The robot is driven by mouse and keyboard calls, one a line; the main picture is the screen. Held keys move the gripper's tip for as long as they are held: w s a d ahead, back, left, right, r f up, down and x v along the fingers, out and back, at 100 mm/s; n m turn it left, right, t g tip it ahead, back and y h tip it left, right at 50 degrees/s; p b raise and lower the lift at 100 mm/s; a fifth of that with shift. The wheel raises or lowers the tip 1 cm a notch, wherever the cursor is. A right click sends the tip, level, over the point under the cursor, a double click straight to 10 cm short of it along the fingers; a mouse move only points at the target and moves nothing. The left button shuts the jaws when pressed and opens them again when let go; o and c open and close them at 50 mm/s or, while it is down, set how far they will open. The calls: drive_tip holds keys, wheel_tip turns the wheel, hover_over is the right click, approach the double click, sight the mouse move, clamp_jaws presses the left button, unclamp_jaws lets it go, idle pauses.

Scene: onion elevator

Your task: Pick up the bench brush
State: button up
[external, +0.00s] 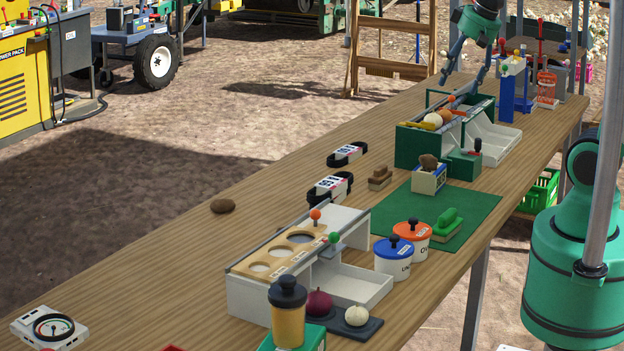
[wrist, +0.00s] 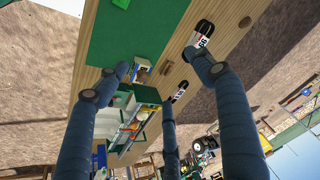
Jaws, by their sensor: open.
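A green-handled brush-like piece (external: 447,222) with a tan underside lies on the green mat (external: 480,205) in the external view; it looks like the bench brush. A small brown stepped block (external: 380,177), which could also be a brush, lies on the wood left of the mat. It seems to show in the wrist view (wrist: 165,67). My gripper (external: 462,78) is open and empty above the far end of the bench, well away from both. Its spread fingers (wrist: 157,66) fill the wrist view.
A green and white bin unit (external: 412,146) stands below my gripper. A small box (external: 429,180) holding a brown lump, two lidded tubs (external: 393,262) (external: 416,240) and a white sorting unit (external: 245,297) stand around the mat. Two black-strapped labelled items (external: 328,187) (external: 347,154) lie at the left.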

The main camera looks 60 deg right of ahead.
drive_tip(key=w+d+f+m+g+p, duration=0.1)
drive_tip(key=w+d+f+m+p, duration=0.2)
drive_tip(key=w, duration=0.6)
drive_tip(key=m+g+p, duration=0.3)
drive_tip(key=m, duration=0.8)
hover_over(384, 168)
wheel_tip(384, 168, down, 20)
drive_tip(key=shift+f, duration=0.15)
drive_tip(key=shift+f+b, duration=0.95)
drive_tip(key=shift+f, duration=3.25)
drive_tip(key=shift+f, duration=0.1)
drive_tip(key=shift+f+b, duration=0.85)
drive_tip(key=shift+f, duration=1.65)
